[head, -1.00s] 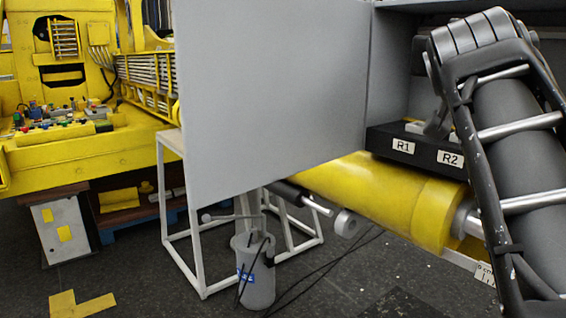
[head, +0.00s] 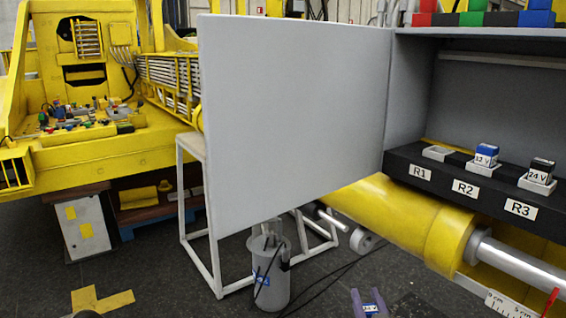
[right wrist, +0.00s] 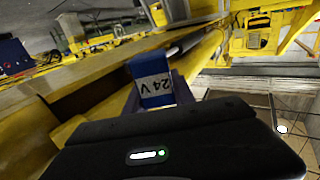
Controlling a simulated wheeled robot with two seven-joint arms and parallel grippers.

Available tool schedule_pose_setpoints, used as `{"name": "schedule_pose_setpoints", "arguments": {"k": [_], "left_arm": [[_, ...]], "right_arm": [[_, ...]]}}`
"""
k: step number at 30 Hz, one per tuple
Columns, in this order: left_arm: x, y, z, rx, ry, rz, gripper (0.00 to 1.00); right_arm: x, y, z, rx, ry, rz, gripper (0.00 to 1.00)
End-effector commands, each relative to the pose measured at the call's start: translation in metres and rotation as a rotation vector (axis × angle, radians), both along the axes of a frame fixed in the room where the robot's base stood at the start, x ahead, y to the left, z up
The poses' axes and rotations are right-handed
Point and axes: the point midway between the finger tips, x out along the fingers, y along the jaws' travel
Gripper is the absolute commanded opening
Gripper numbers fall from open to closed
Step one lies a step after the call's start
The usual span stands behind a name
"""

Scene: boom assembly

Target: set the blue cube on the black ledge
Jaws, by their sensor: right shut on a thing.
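A blue block with a white "24 V" label (right wrist: 153,82) is between the fingers of my right gripper (right wrist: 150,95), which is shut on it. In the head view the right gripper (head: 370,303) shows at the bottom edge, low and away from the ledge. The black ledge (head: 445,205) carries labels R1, R2 and R3. A white socket at R1 (head: 437,153) looks empty. A blue-topped "12 V" block (head: 486,155) sits at R2 and a dark-topped "24 V" block (head: 541,170) at R3. A blue cube (head: 540,4) stands on the upper shelf. My left gripper is out of view.
A grey panel (head: 295,120) stands left of the ledge. A yellow cylinder (head: 415,215) runs below it. Red (head: 428,5) and green (head: 478,5) cubes are on the upper shelf. A grey bucket (head: 270,280) stands on the floor. The space before the ledge is clear.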

Motion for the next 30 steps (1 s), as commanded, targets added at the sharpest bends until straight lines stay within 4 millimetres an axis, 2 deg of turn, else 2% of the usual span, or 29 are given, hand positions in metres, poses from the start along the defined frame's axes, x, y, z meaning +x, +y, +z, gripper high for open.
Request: {"name": "schedule_pose_setpoints", "arguments": {"k": [3, 13, 16, 22, 30], "left_arm": [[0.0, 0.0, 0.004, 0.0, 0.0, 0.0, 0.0], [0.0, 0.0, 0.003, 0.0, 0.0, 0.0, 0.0], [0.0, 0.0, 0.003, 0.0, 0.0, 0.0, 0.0], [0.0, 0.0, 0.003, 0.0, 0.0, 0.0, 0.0], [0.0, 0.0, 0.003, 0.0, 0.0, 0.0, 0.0]], "right_arm": [[0.001, -0.013, 0.0, 0.0, -0.002, -0.025, 0.0], [0.001, -0.014, -0.001, 0.001, -0.002, -0.026, 0.0], [-0.001, -0.015, -0.011, 0.002, 0.004, -0.026, 0.0], [-0.01, -0.016, -0.044, 0.004, 0.01, -0.026, 0.0], [-0.014, -0.014, -0.052, 0.0, -0.004, -0.026, 0.0]]}}
